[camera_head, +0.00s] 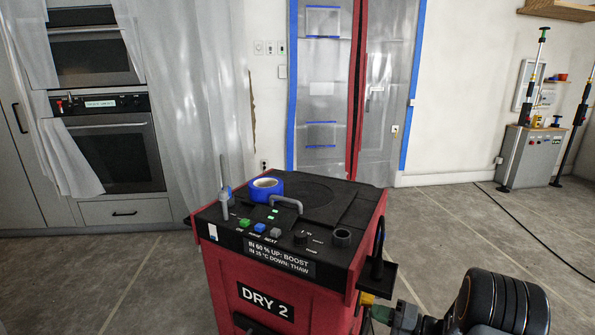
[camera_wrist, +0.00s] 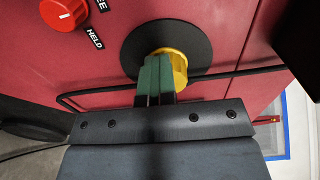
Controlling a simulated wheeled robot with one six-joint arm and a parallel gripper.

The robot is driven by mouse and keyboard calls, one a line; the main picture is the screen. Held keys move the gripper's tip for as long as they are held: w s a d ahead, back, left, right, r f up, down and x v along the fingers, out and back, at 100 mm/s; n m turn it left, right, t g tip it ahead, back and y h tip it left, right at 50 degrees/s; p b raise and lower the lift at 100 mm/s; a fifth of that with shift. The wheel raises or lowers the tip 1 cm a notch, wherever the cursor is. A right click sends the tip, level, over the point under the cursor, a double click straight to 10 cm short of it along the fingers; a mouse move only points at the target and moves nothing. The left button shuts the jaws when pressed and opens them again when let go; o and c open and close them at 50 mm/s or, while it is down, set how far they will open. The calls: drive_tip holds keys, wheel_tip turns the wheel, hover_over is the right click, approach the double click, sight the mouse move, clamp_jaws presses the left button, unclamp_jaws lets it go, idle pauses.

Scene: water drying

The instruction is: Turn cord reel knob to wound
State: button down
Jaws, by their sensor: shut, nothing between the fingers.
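A yellow knob (camera_wrist: 176,68) sits on a round black disc (camera_wrist: 196,46) on the red side panel in the wrist view. No label for it is readable, so I cannot tell which setting it is at. My gripper (camera_wrist: 155,66) has green fingers, shut with nothing between them. The fingertips overlap the left part of the yellow knob in the picture; whether they touch it I cannot tell. In the head view the knob (camera_head: 367,298) shows low on the right side of the red dryer (camera_head: 230,275), with my gripper (camera_head: 376,311) beside it.
A red knob (camera_wrist: 62,14) marked HELD is at the upper left in the wrist view. A thin black bar (camera_wrist: 100,87) runs behind my fingers. Blue tape (camera_head: 264,189) and a grey handle (camera_head: 287,202) are on the dryer's top. The floor on the left is clear.

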drive_tip(key=shift+w+a+r+g, duration=0.1)
drive_tip(key=shift+a+r+g, duration=0.1)
drive_tip(key=shift+r, duration=0.3)
drive_tip(key=shift+w+a+r+g, duration=0.1)
drive_tip(key=shift+a+r, duration=0.05)
drive_tip(key=shift+r, duration=0.35)
drive_tip(key=shift+w+r, duration=0.1)
drive_tip(key=shift+r, duration=0.15)
drive_tip(key=shift+s+a+b, duration=0.1)
drive_tip(key=shift+s+b, duration=0.15)
drive_tip(key=shift+b, duration=0.05)
drive_tip(key=shift+s, duration=0.1)
drive_tip(key=shift+f+b+v, duration=0.15)
drive_tip(key=shift+b+v, duration=0.1)
drive_tip(key=shift+v, duration=1.2)
drive_tip(key=shift+f+b+v, duration=0.1)
drive_tip(key=shift+b+v, duration=0.15)
drive_tip(key=shift+v, duration=1.25)
drive_tip(key=shift+s+a, duration=0.1)
